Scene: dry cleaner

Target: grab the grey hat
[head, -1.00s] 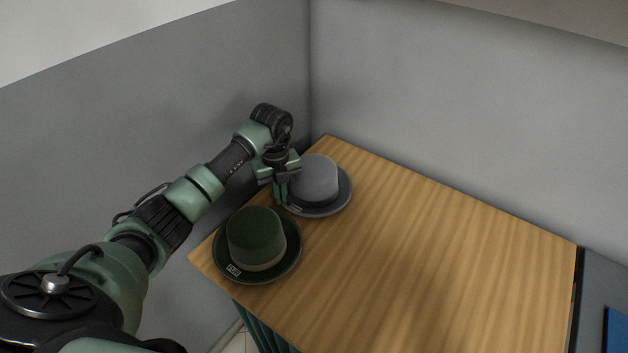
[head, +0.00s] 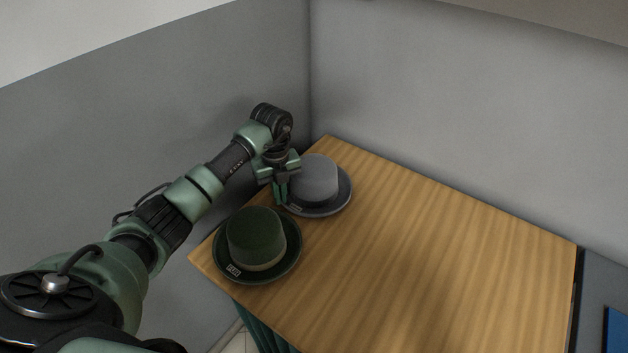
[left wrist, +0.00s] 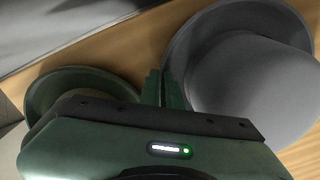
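The grey hat (head: 316,178) sits crown up on the wooden table near its back left corner. The green hat (head: 256,238) sits in front of it, at the table's left edge. My left gripper (head: 280,192) points down at the left side of the grey hat's brim. In the left wrist view its fingers (left wrist: 163,88) are close together at the brim edge of the grey hat (left wrist: 250,75), and they look shut on it. The green hat (left wrist: 75,88) shows to the left, apart from the fingers. My right gripper is not in view.
The wooden table (head: 430,260) is clear in its middle and right part. Grey walls (head: 450,110) stand close behind and to the left. A blue item (head: 616,330) lies on a dark grey surface at the right edge.

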